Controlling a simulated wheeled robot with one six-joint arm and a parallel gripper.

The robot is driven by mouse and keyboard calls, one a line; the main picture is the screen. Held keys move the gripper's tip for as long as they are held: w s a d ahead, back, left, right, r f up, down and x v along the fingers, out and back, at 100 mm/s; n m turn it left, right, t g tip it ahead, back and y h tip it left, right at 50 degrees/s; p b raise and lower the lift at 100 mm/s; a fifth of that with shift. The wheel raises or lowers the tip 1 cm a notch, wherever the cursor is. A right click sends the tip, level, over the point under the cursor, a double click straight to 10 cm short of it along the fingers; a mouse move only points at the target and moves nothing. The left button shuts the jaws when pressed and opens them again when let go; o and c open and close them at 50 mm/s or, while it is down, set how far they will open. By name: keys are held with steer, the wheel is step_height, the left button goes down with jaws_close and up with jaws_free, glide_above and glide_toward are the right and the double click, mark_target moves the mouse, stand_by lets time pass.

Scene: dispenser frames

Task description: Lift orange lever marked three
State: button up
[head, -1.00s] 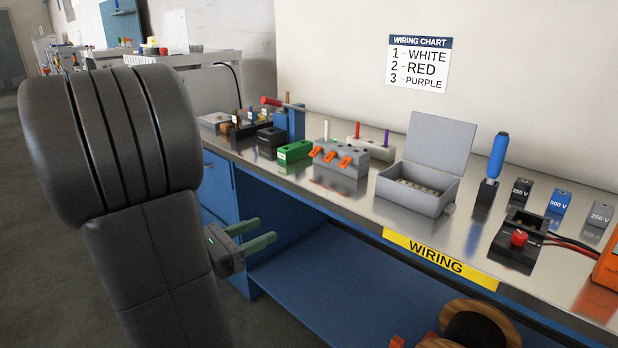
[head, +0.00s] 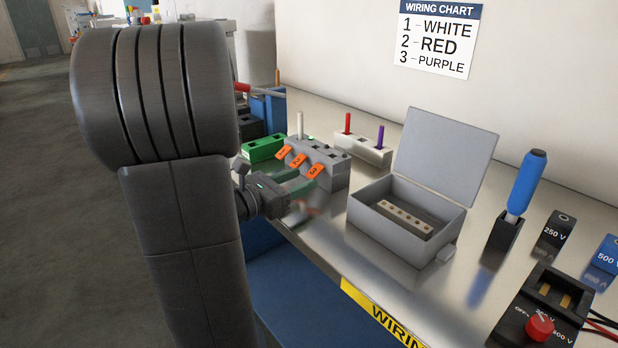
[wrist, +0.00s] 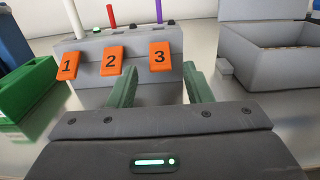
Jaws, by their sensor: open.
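The orange lever marked 3 (head: 315,170) is the rightmost of three orange levers on the front of a grey block (head: 333,178). In the wrist view lever 3 (wrist: 160,56) hangs tilted down, like levers 1 (wrist: 68,66) and 2 (wrist: 112,61). My gripper (head: 302,181) is at the front of the block, close to lever 3. Its two green fingers are open and empty. In the wrist view my gripper (wrist: 163,72) has its fingertips below lever 3, one to each side. I cannot tell whether they touch the block.
A white rod (head: 300,125) stands in the block. Red (head: 347,122) and purple (head: 380,135) rods stand in a white holder behind. A green box (head: 262,149) is to the left, an open grey box (head: 406,225) to the right. A wiring chart (head: 435,38) hangs on the wall.

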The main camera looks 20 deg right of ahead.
mark_target(308, 176)
steer(key=shift+x, duration=1.8)
